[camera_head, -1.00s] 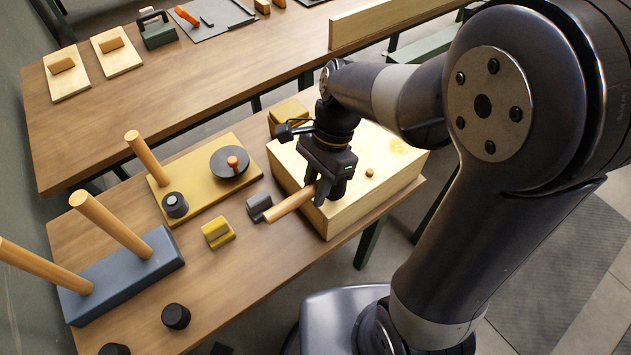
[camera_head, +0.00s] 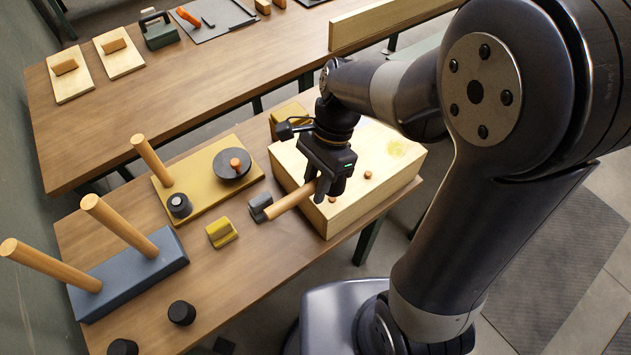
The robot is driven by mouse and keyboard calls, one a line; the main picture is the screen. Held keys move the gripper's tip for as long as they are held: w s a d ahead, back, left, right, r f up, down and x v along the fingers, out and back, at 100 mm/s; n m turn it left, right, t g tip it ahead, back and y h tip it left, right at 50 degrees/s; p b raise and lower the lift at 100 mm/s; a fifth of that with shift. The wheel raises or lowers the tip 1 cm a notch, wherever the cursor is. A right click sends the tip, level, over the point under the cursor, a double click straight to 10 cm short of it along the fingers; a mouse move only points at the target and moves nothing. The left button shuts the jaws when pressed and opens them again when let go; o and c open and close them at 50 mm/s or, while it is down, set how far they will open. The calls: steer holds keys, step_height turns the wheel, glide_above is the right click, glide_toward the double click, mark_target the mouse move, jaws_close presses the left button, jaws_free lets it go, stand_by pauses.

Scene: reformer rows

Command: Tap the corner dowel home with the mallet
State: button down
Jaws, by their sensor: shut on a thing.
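The mallet (camera_head: 289,201) has a grey head and a wooden handle. My gripper (camera_head: 322,193) is shut on the handle, close to the near face of the wooden box. The mallet head points left, beside the box and over the table; I cannot tell whether it touches anything. The pale wooden box (camera_head: 345,205) stands on the near table. A small round dowel (camera_head: 368,175) sticks up from its top, right of my gripper. Another small peg end (camera_head: 332,199) shows just below the gripper. Part of the box top is hidden behind my wrist.
Left on the near table (camera_head: 245,285) are a yellow board (camera_head: 205,198) with a post and dark disc, a yellow block (camera_head: 221,233), a blue base (camera_head: 130,275) with two posts, and dark knobs (camera_head: 181,313). A second table (camera_head: 200,95) stands behind.

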steer(key=shift+r+p, duration=0.1)
steer(key=shift+p, duration=0.2)
step_height(320, 180, down, 6)
steer(key=b, duration=0.4)
steer(key=shift+r+p, duration=2.45)
steer(key=shift+r, duration=0.05)
steer(key=shift+r, duration=0.1)
step_height(320, 180, up, 4)
steer(key=p, duration=0.4)
